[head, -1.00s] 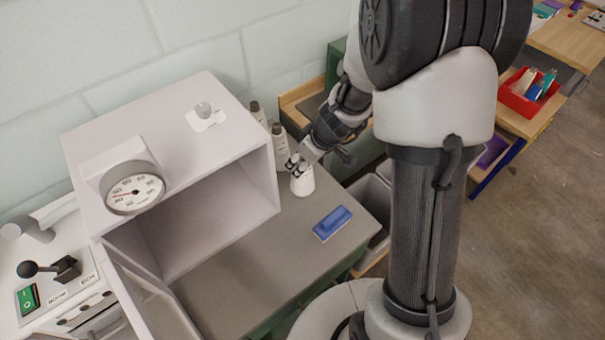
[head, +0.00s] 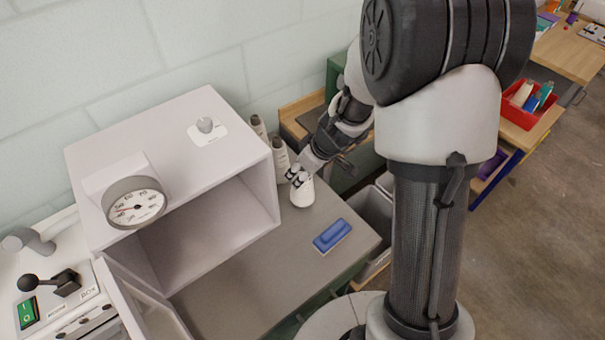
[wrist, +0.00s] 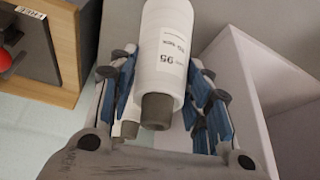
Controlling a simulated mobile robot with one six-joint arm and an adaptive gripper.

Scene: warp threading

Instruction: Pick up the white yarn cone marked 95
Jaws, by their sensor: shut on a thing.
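The white yarn cone marked 95 (wrist: 164,45) is between the blue-padded fingers of my gripper (wrist: 160,90) in the wrist view. Its printed label faces the camera and its dark tip points toward the palm. In the head view the cone (head: 302,194) is upright at the grey bench top, and my gripper (head: 298,177) is shut on its upper part from above. I cannot tell whether its base touches the bench. Two more white cones (head: 280,158) stand behind it, beside the cabinet; one is partly hidden by the other.
An open-fronted pale cabinet (head: 170,130) with a dial (head: 135,202) stands left of the cone. A blue brush-like block (head: 332,236) lies in front on the bench. Grey bins (head: 372,215) stand past the bench's right edge. A red box (head: 530,105) sits farther right.

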